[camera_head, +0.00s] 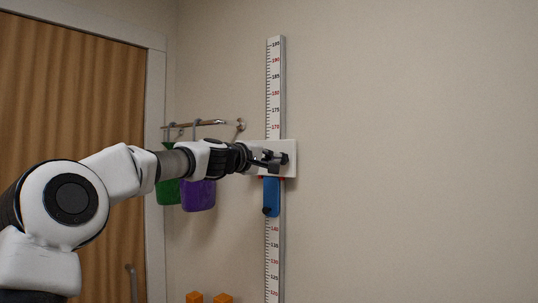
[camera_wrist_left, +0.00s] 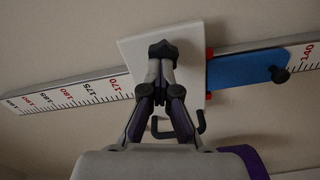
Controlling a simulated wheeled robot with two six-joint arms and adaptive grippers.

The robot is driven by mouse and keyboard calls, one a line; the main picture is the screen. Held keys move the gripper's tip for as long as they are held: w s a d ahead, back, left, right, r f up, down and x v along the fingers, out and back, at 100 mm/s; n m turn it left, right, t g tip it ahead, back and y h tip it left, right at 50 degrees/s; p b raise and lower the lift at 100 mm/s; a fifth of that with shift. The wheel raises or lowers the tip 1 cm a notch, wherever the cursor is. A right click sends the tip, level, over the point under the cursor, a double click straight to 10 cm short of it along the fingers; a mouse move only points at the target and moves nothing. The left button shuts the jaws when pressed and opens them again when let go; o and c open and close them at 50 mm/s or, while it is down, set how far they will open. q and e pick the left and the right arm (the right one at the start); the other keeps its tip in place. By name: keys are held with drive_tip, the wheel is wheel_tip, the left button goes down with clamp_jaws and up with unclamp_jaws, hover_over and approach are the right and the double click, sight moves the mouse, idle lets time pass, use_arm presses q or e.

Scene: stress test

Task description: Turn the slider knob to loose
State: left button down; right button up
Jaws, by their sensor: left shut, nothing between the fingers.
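A white measuring rail (camera_head: 275,88) stands upright on the wall. A white plate (camera_head: 290,145) sits across it, with a blue slider piece (camera_head: 271,191) below. A small black knob (camera_head: 266,210) sticks out near the blue piece's lower end; the blue piece (camera_wrist_left: 240,70) and this knob (camera_wrist_left: 281,74) show in the wrist view too. My left gripper (camera_head: 282,159) is shut in front of the white plate, apart from the blue piece. A dark lobed shape (camera_wrist_left: 163,49) shows at its fingertips; I cannot tell whether it is a knob or the tips. My right gripper is not in view.
A wall rack (camera_head: 205,122) with a green bag (camera_head: 168,192) and a purple bag (camera_head: 198,196) hangs behind my left arm. Orange objects (camera_head: 222,298) show at the bottom edge. A wooden door (camera_head: 75,90) is at the left. The wall to the right is clear.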

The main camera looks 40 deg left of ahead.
use_arm(q)
drive_tip(key=shift+d+n, duration=0.1)
drive_tip(key=shift+n, duration=1.3)
drive_tip(key=c, duration=0.9)
unclamp_jaws()
drive_tip(key=shift+w, duration=0.1)
drive_tip(key=shift+o, duration=0.5)
drive_tip(key=shift+w+d+f, duration=0.2)
drive_tip(key=shift+w+d, duration=0.05)
drive_tip(key=shift+w, duration=0.4)
drive_tip(key=shift+s, duration=0.1)
drive_tip(key=shift+s+r, duration=0.15)
